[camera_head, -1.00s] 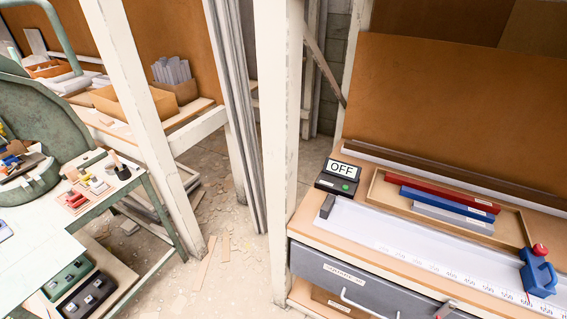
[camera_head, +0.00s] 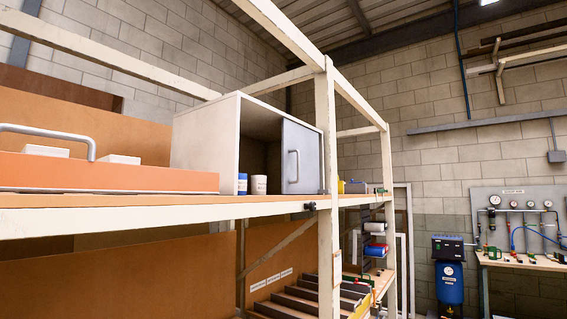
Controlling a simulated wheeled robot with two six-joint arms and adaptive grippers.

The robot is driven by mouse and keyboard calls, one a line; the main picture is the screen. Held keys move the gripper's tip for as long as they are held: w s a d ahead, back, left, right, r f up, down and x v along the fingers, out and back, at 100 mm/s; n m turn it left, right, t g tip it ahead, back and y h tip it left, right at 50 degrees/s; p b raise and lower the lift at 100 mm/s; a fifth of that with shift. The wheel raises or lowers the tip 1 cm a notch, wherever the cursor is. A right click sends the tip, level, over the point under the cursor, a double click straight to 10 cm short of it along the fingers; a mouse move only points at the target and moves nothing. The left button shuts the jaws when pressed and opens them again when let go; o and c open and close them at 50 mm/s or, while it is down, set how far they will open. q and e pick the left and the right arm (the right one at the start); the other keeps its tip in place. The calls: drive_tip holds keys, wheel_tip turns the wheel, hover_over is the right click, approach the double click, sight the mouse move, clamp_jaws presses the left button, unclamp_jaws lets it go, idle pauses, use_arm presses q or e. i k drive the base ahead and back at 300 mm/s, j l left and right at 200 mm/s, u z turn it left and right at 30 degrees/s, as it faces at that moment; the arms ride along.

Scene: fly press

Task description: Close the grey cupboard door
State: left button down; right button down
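A white cupboard (camera_head: 206,146) stands on the upper shelf in the middle of the head view. Its grey door (camera_head: 311,160) is at the right side of the opening, with a light vertical handle (camera_head: 293,166). The door stands open and the dark inside shows to its left. A blue container (camera_head: 242,184) and a white cup (camera_head: 259,185) stand at the front of the opening. Neither of my grippers is in view.
The shelf (camera_head: 150,200) runs across the view on a white frame with a post (camera_head: 326,130) just beside the door. An orange drawer-like box (camera_head: 100,172) with a grey handle sits at left. A blue compressor (camera_head: 448,282) stands at right.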

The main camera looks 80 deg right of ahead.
sight(299, 144)
drive_tip(key=z, duration=2.8)
drive_tip(key=i+l, duration=0.2)
drive_tip(key=i+l+u, duration=0.15)
drive_tip(key=l, duration=0.25)
drive_tip(key=i+l, duration=0.25)
drive_tip(key=i+l+u, duration=0.15)
drive_tip(key=l, duration=0.25)
drive_tip(key=i+l, duration=0.15)
drive_tip(key=l, duration=0.2)
drive_tip(key=i+l+u, duration=0.15)
drive_tip(key=l, duration=0.2)
